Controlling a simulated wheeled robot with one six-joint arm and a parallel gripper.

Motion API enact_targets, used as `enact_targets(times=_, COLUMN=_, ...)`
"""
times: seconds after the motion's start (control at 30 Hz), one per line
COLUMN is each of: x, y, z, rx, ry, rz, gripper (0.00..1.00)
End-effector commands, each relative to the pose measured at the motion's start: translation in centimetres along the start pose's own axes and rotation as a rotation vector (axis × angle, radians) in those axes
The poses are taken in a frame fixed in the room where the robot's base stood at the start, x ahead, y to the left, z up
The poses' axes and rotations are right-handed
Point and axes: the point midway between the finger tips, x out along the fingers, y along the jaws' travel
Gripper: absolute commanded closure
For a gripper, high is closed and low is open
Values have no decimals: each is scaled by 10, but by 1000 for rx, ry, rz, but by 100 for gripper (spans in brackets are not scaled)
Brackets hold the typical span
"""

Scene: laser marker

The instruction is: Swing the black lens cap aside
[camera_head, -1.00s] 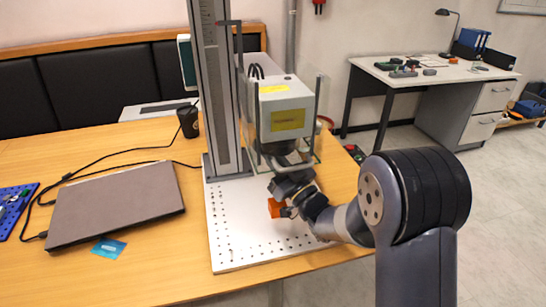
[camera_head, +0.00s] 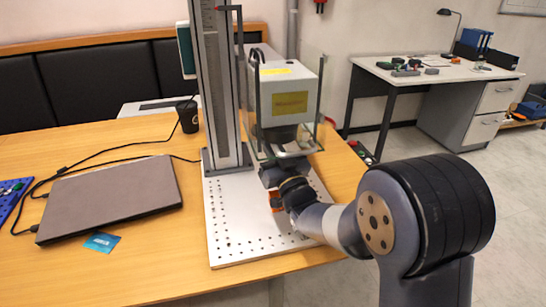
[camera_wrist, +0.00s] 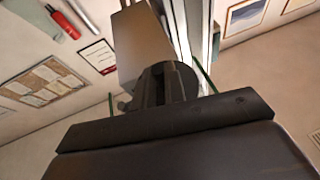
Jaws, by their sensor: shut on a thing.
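The marking head (camera_head: 287,98) is a pale grey box with a yellow label, carried on a tall column. My gripper (camera_head: 280,168) is right under it, below the clear guard panels. In the wrist view my gripper (camera_wrist: 158,88) reaches up to the black lens cap (camera_wrist: 182,78), a dark round shape under the head (camera_wrist: 142,45). The fingers are shut on the cap. The cap's edge and hinge are mostly hidden by the fingers and wrist. In the head view the cap cannot be made out clearly.
The perforated white base plate (camera_head: 228,225) lies below. An orange block (camera_head: 276,198) on it is partly hidden by my arm. The column (camera_head: 219,90) stands close left of my gripper. A laptop (camera_head: 112,198) and a black cup (camera_head: 188,117) are farther left.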

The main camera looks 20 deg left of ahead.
Motion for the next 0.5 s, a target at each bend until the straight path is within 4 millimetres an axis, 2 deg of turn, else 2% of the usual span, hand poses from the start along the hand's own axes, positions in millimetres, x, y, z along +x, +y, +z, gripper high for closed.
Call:
enact_targets(times=0.03, x=-1, y=-3, z=8, rx=-12, ry=6, rz=31, gripper=100)
enact_targets(times=0.1, x=3, y=-3, z=9, rx=-35, ry=5, rz=88, gripper=100)
enact_targets(times=0.5, x=24, y=4, z=12, rx=-168, ry=0, rz=411, gripper=100)
